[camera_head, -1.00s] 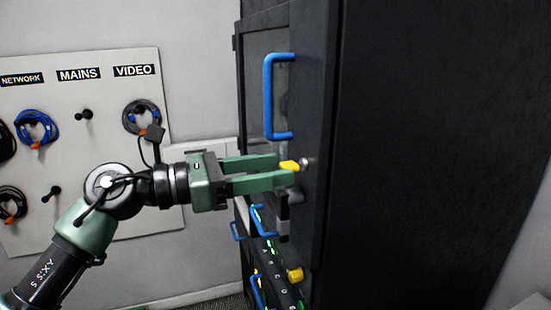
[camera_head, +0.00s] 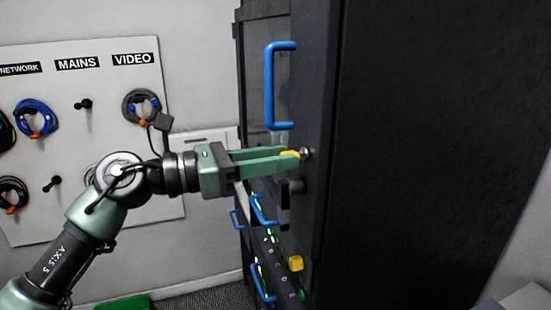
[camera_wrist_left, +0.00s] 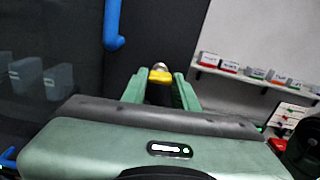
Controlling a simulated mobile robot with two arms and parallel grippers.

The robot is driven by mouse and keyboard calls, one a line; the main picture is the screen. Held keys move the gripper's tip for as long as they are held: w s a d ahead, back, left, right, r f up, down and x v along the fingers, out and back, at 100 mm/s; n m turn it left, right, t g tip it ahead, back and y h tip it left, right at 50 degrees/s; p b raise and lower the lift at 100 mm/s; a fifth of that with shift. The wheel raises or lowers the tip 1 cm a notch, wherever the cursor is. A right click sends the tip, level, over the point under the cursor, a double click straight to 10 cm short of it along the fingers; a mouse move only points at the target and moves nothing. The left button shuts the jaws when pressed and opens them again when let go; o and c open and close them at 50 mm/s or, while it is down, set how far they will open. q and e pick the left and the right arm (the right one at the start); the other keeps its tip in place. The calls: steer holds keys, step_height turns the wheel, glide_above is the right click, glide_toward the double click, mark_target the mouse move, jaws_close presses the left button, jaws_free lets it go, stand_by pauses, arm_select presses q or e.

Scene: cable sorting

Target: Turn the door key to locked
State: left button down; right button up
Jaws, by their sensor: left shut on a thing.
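The yellow door key (camera_head: 291,154) sits in a round silver lock (camera_head: 306,153) on the dark cabinet door, below the blue door handle (camera_head: 269,88). My left gripper (camera_head: 290,157) reaches in from the left and is shut on the key, its green fingers on either side of it. In the left wrist view the key (camera_wrist_left: 160,76) shows between the fingertips, with part of the silver lock behind it. The fingers hide part of the key in the head view. My right gripper is in neither view.
A white board (camera_head: 80,190) with hanging cables under NETWORK, MAINS and VIDEO labels is on the wall at left. The dark cabinet side fills the right.

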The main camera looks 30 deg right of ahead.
arm_select(q)
steer(key=shift+r+n+p, duration=0.1)
steer(key=shift+n+p, duration=1.75)
steer(key=shift+n, duration=6.75)
steer(key=c, duration=1.1)
jaws_free()
steer(key=shift+a, duration=0.1)
steer(key=b+v, duration=0.3)
steer(key=v, duration=0.4)
steer(key=shift+w+a, duration=0.15)
steer(key=shift+a, duration=0.15)
